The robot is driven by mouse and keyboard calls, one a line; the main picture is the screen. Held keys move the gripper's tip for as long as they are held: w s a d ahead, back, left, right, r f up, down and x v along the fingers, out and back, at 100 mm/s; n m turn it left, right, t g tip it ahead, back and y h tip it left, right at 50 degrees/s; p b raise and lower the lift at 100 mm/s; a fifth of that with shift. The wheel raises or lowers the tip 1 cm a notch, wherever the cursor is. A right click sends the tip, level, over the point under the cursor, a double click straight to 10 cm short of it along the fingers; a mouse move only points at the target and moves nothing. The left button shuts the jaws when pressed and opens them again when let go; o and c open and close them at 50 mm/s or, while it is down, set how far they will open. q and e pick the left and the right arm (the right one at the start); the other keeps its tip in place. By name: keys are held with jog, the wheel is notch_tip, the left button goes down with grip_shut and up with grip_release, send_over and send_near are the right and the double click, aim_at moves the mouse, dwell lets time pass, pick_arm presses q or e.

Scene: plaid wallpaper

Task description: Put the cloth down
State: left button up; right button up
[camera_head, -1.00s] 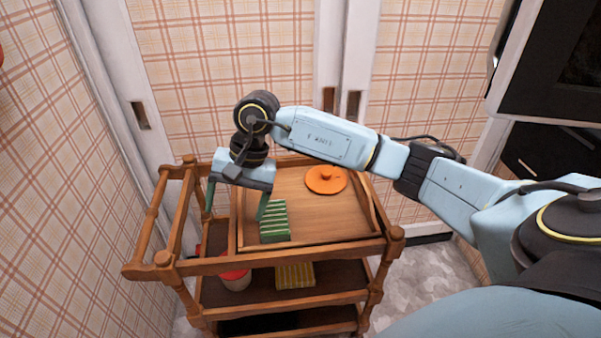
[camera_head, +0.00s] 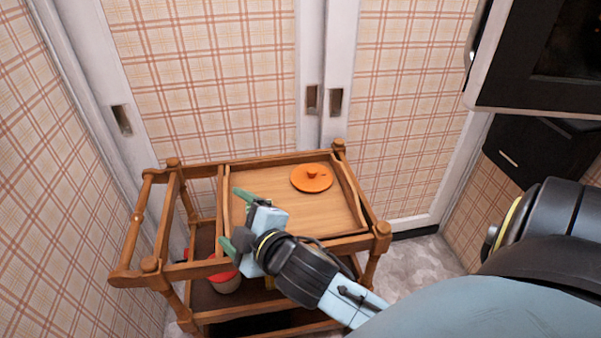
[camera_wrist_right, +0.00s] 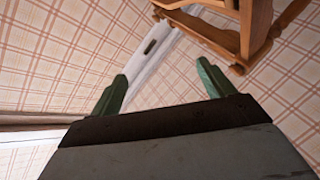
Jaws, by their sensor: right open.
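My right gripper (camera_head: 231,218) is over the left part of the cart's top tray (camera_head: 333,215), with its green fingers spread and pointing left. The right wrist view shows the fingers (camera_wrist_right: 162,74) apart with nothing between them. The green striped cloth seen earlier on the tray does not show now; my gripper and wrist cover that area. My left gripper is not in view.
An orange lid (camera_head: 311,178) lies at the tray's back right. A red-topped pot (camera_head: 224,281) stands on the middle shelf. The wooden cart's rails and posts (camera_head: 172,200) rise at the left. Plaid walls close in behind and left.

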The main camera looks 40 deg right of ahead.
jog(key=s+f+m+g, duration=0.8)
jog(key=s+f, duration=0.4)
jog(key=s, duration=0.4)
jog(key=shift+s+d+f+m+g+y, duration=0.15)
jog(key=shift+s+d+m+g+y, duration=0.2)
jog(key=shift+g, duration=0.45)
